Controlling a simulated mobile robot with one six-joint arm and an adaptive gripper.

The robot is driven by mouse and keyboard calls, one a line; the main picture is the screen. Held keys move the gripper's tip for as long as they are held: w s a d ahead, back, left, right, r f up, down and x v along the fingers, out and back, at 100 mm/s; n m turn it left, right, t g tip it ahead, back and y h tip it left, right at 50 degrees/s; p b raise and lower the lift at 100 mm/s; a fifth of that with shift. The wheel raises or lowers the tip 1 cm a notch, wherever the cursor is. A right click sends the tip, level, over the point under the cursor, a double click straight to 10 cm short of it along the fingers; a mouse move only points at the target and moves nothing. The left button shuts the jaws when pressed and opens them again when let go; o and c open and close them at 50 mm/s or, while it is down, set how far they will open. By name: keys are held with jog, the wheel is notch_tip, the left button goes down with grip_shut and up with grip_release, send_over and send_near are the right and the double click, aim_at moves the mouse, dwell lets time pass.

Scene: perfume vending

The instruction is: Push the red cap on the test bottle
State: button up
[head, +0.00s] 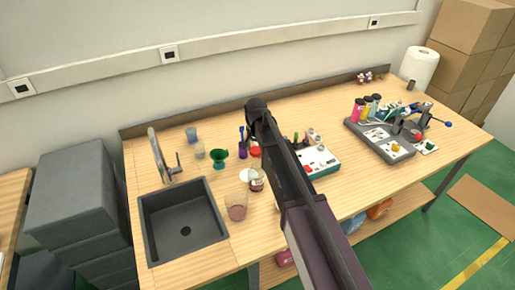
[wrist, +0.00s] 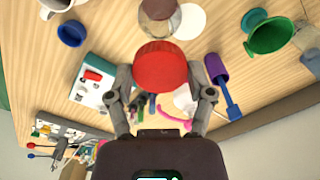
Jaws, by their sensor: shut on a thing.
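A red cap (wrist: 160,68) sits between the two fingers of my gripper (wrist: 163,85) in the wrist view, and the gripper is shut on it. It also shows as a red patch beside my arm in the head view (head: 254,151). A round glass bottle with brownish contents (wrist: 160,17) stands just beyond the cap in the wrist view. In the head view this bottle (head: 256,181) is next to my arm, over the table. I cannot tell whether the cap touches the bottle; its underside is hidden.
A green funnel-like vessel (head: 219,156) and a beaker with reddish liquid (head: 236,208) stand to the left. A white rack (head: 319,161) is to the right. A purple-blue brush-like tool (wrist: 224,85) lies near the right finger. The sink (head: 183,226) is front left.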

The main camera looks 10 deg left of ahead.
jog(key=shift+f, duration=0.2)
notch_tip(320, 180, down, 6)
jog(key=b, duration=0.6)
dwell(0.4)
jog(key=shift+f+b, duration=0.2)
jog(key=shift+b, duration=0.15)
dwell(2.2)
dwell(0.4)
jog(key=o, duration=0.7)
jog(key=shift+r, duration=0.1)
jog(key=shift+r+p, duration=3.45)
jog(key=shift+p, duration=0.05)
